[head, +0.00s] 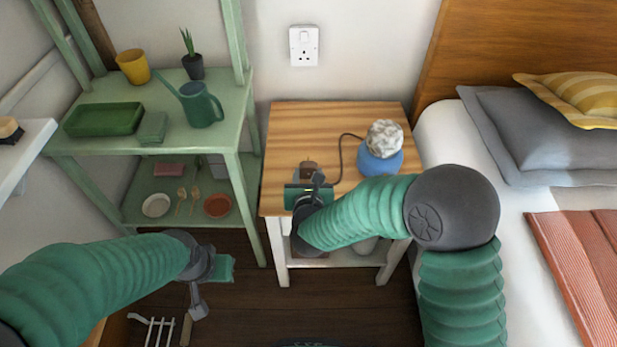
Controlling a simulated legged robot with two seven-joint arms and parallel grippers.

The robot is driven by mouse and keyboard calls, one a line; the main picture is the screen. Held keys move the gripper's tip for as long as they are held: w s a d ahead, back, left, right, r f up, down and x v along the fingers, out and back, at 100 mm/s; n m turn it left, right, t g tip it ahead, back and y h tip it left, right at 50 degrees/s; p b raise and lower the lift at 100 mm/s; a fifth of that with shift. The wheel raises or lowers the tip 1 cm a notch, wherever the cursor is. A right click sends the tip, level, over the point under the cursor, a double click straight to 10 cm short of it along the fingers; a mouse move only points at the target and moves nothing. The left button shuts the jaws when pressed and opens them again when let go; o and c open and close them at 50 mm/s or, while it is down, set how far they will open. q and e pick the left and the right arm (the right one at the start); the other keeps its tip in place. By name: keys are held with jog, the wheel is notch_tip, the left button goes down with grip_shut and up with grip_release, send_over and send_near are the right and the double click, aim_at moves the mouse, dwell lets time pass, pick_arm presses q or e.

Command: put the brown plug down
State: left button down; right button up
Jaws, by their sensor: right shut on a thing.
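The brown plug (309,168) shows just beyond my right gripper (312,182), over the wooden top of the bedside table (290,120). My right gripper is shut on the plug; its own body hides part of the jaws. I cannot tell whether the plug touches the tabletop. A dark cord (340,155) curves from the lamp (380,160) toward the plug. My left gripper (198,302) hangs low over the dark floor, left of the table, away from the plug; its jaw opening is unclear.
The blue lamp with a pale crumpled-looking top stands at the table's right. A wall socket (304,46) is above the table. A green shelf (150,100) with a watering can (200,104) and pots is left, the bed (480,170) right. The table's back left is clear.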

jog(key=shift+f+b, duration=0.5)
jog(key=shift+b, duration=0.1)
jog(key=o, duration=1.4)
jog(key=shift+r, duration=0.1)
